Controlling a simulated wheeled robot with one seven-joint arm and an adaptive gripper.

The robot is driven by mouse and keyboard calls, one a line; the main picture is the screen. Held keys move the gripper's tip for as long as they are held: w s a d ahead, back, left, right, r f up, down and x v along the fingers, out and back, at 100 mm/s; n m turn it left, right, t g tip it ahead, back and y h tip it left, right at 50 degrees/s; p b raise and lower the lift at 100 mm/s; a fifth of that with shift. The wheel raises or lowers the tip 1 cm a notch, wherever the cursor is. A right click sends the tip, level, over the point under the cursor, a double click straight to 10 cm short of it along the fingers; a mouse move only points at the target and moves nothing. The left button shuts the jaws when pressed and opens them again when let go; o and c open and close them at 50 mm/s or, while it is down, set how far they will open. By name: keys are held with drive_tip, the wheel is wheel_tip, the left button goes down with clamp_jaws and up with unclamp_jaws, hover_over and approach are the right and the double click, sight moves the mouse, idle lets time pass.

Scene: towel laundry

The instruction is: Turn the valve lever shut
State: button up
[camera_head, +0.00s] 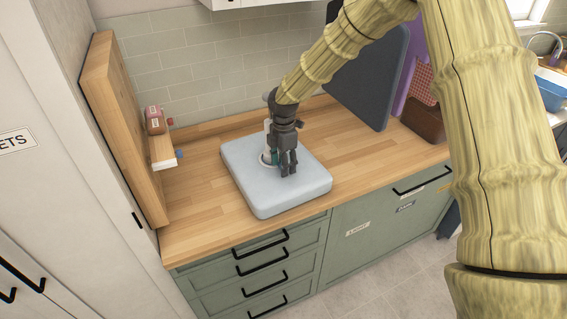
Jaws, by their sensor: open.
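My gripper (288,172) points down over the pale blue block (305,198) on the wooden counter, with its fingers open near the middle of the block's top. Just left of the fingers, a white round fitting (264,159) stands on the block, with a small teal part beside the fingers. The gripper hides much of this fitting. I cannot make out the valve lever clearly, nor whether the fingers touch it.
A wooden panel (122,130) stands at the counter's left, with a small ledge (162,153) holding a brown item. A dark board (365,75) and a brown box (424,123) stand at the right. Bare counter (200,205) lies left of the block.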

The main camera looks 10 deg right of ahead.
wheel_tip(320, 180, up, 12)
idle(0.6)
drive_tip(key=shift+s+f, duration=0.1)
